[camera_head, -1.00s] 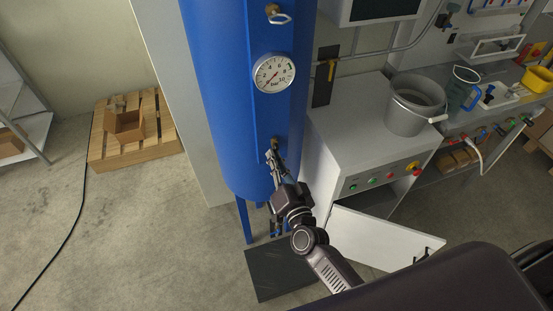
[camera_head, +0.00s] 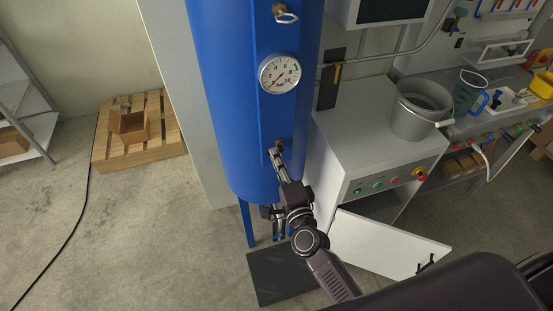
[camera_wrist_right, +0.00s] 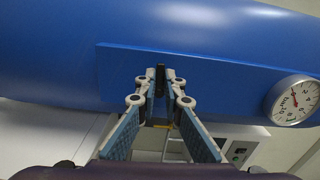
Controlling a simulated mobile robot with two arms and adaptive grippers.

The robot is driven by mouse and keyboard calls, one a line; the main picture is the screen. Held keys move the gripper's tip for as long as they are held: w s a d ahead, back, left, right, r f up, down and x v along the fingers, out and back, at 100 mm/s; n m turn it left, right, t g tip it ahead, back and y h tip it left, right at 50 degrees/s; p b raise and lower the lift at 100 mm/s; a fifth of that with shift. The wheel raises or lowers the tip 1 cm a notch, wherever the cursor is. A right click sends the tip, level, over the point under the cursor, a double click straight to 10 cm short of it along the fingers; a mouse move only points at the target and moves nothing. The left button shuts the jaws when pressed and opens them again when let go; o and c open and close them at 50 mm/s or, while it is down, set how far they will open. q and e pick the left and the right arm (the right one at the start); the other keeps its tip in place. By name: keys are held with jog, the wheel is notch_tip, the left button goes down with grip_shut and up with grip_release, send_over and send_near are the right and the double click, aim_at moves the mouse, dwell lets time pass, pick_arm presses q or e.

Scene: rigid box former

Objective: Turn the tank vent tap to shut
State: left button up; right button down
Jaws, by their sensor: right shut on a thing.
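The blue tank (camera_head: 225,100) stands upright in the middle of the head view. A small brass fitting (camera_head: 279,144) of the tap sits low on its front, below the gauge. My right gripper (camera_head: 275,155) reaches up to it from below. In the right wrist view, the fingertips of my right gripper (camera_wrist_right: 161,80) are shut on a narrow dark tap handle (camera_wrist_right: 160,72) in front of the blue plate. The fingers hide much of the tap, so its exact angle is hard to tell. My left gripper is out of view.
A round pressure gauge (camera_head: 279,73) is above the tap, and another brass fitting with a ring (camera_head: 284,14) is higher up. At right stands a grey cabinet (camera_head: 350,135) with a bucket (camera_head: 420,110) on top and an open door (camera_head: 385,245).

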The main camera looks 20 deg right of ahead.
jog(key=shift+r+m, duration=0.1)
jog(key=shift+m, duration=0.4)
jog(key=c, duration=2.1)
grip_release()
jog(key=s, duration=1.2)
jog(key=shift+d, duration=0.25)
